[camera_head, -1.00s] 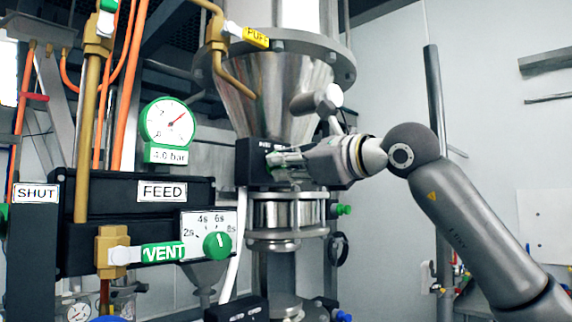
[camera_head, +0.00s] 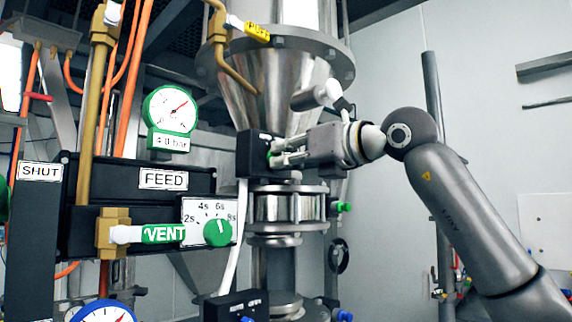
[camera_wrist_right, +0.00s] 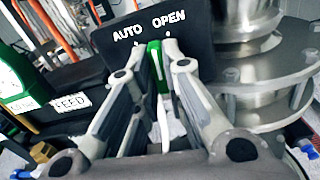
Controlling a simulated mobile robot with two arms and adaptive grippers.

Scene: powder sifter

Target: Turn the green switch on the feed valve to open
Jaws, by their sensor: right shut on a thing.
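The green switch (camera_wrist_right: 155,62) is a narrow handle with a white line, on a black box (camera_wrist_right: 200,35) marked AUTO and OPEN in the wrist view. It stands below the gap between the two words. My right gripper (camera_wrist_right: 156,50) is shut on the switch, one finger on each side. In the head view the same black box (camera_head: 248,152) sits at the foot of the steel cone. My right gripper (camera_head: 275,156) reaches it from the right, and only a little green shows at its fingertips. My left gripper is not in view.
A panel at left carries a FEED label (camera_head: 163,179), a green VENT tag (camera_head: 164,233), a green timer knob (camera_head: 217,233) and a round gauge (camera_head: 170,110). A flanged steel column (camera_head: 290,207) stands below the cone. A second black box (camera_head: 236,305) is lower down.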

